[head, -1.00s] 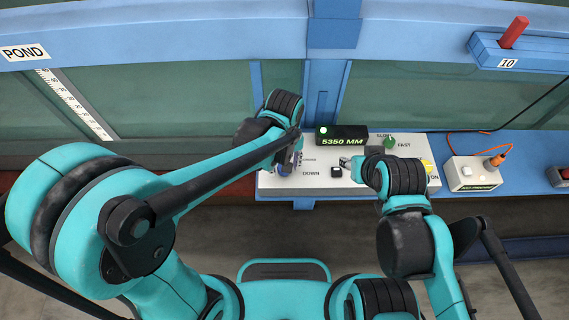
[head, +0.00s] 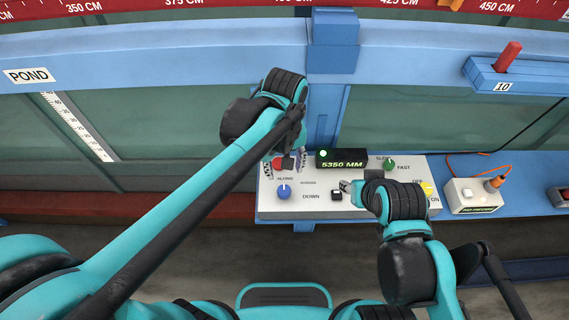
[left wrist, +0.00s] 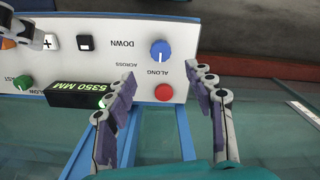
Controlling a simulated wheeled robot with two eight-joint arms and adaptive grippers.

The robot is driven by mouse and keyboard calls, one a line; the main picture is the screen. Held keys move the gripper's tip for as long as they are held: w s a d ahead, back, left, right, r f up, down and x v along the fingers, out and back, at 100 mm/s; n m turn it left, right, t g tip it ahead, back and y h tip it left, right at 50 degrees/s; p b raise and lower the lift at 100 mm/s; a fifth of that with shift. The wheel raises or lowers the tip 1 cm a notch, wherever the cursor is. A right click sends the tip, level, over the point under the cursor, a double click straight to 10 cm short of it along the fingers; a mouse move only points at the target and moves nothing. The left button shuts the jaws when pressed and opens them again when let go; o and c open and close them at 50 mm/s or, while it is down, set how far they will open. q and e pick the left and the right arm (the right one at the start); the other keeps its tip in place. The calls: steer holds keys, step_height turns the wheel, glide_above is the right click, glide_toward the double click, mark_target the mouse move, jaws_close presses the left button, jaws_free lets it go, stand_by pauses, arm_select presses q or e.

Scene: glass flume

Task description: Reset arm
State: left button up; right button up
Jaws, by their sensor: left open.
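My left gripper (head: 284,163) is open above the left part of the white control panel (head: 325,207). In the left wrist view its two fingers (left wrist: 162,78) stand apart with nothing between the tips. The red button (left wrist: 163,92) shows between the fingers, and the blue knob (left wrist: 160,50) lies just beyond the tips. In the head view the blue knob (head: 284,192) is uncovered, while the red button (head: 278,163) is partly hidden. My right gripper (head: 346,186) is over the panel near a black button (head: 336,195); whether its jaws are open is unclear.
The display (head: 341,158) reads 5350 MM. A green knob (head: 389,164) and a yellow control (head: 427,188) are on the panel's right. A white box (head: 472,196) with an orange cable stands farther right. The glass flume and its blue rail (head: 180,85) lie behind.

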arm_select(q)
steer(key=shift+r, duration=0.4)
